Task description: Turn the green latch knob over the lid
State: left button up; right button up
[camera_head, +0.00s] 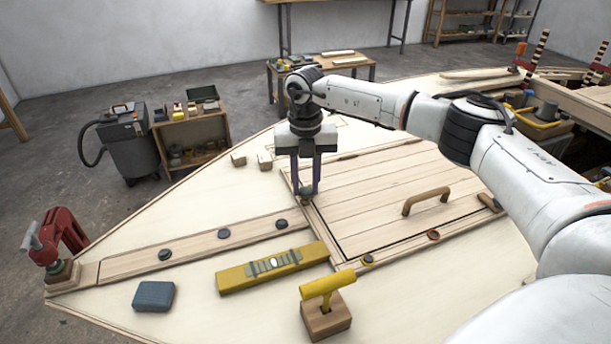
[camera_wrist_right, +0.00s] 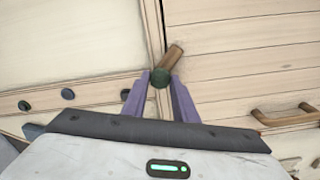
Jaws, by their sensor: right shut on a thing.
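The green latch knob (camera_head: 306,193) sits at the left edge of the wooden hatch lid (camera_head: 385,180). My right gripper (camera_head: 305,188) points down from above with its purple fingers closed around the knob. In the right wrist view the dark green knob (camera_wrist_right: 160,77) is between the fingertips of my right gripper (camera_wrist_right: 160,84). A short brown wooden latch bar (camera_wrist_right: 174,55) runs from the knob up and to the right, slanting towards the lid's planks (camera_wrist_right: 240,60). The fingers hide part of the knob in the head view. My left gripper is not in view.
A curved wooden handle (camera_head: 426,200) stands up from the lid. A yellow level (camera_head: 272,267), a yellow-handled tool in a wooden block (camera_head: 326,318), a blue box (camera_head: 153,296) and a red clamp (camera_head: 60,240) are nearer on the hull. Two small wood blocks (camera_head: 264,160) lie left of my gripper.

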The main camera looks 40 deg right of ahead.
aim_at(306, 190)
jog(key=m+p, duration=0.2)
jog(key=m, duration=0.1)
jog(key=m+p, duration=0.1)
jog(key=m, duration=0.2)
jog(key=shift+d+r+p, duration=0.1)
jog(key=shift+r+p, duration=0.1)
jog(key=shift+p, duration=0.2)
jog(key=shift+w+f+m+p, duration=0.1)
jog(key=shift+m+p, duration=0.55)
jog(key=shift+m, duration=1.05)
jog(key=o, duration=1.1)
notch_tip(306, 190, up, 10)
jog(key=shift+r+b, duration=0.1)
jog(key=shift+b, duration=0.5)
